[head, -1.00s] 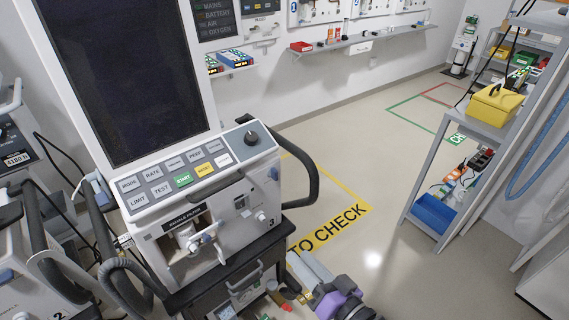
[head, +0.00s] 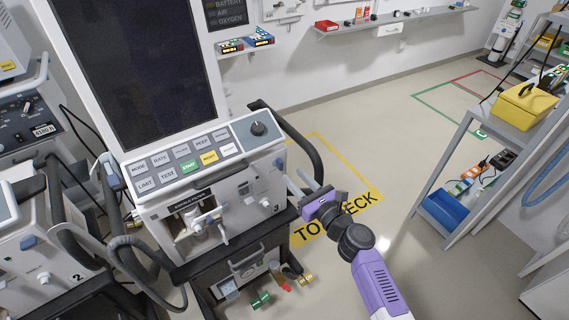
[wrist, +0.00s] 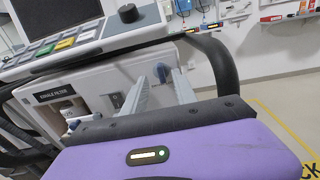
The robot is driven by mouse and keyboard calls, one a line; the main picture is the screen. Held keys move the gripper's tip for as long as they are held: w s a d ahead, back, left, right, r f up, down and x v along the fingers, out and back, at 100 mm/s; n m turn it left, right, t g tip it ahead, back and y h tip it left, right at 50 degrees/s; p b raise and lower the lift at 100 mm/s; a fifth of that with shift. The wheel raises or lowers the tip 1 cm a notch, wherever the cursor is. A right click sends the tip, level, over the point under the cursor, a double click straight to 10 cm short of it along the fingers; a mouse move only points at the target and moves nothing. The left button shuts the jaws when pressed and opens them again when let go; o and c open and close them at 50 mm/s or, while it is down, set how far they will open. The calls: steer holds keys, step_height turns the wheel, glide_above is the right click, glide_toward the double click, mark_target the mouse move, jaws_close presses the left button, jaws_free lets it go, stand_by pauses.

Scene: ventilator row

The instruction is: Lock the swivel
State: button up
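The ventilator numbered 3 (head: 250,205) stands at centre left, with a tall dark screen (head: 135,65) above its button panel. No part labelled as a swivel shows. A small blue knob (head: 279,164) is on the right of its front face; it also shows in the wrist view (wrist: 160,73), between my fingers in the picture. A white fitting (head: 205,222) sits in the exhale filter recess. My gripper (head: 302,184) is open and empty, just right of the front face, fingers pointing toward it. In the wrist view my fingers (wrist: 162,92) are apart. Contact cannot be told.
A black bar handle (head: 310,150) curves along the ventilator's right side. A lower drawer unit (head: 245,265) has coloured fittings by it. Ventilator 2 (head: 45,250) and hoses crowd the left. A shelf rack (head: 440,180) stands right, with clear floor between.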

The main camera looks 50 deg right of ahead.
mark_target(282, 164)
steer(key=shift+x, duration=3.55)
jaws_close()
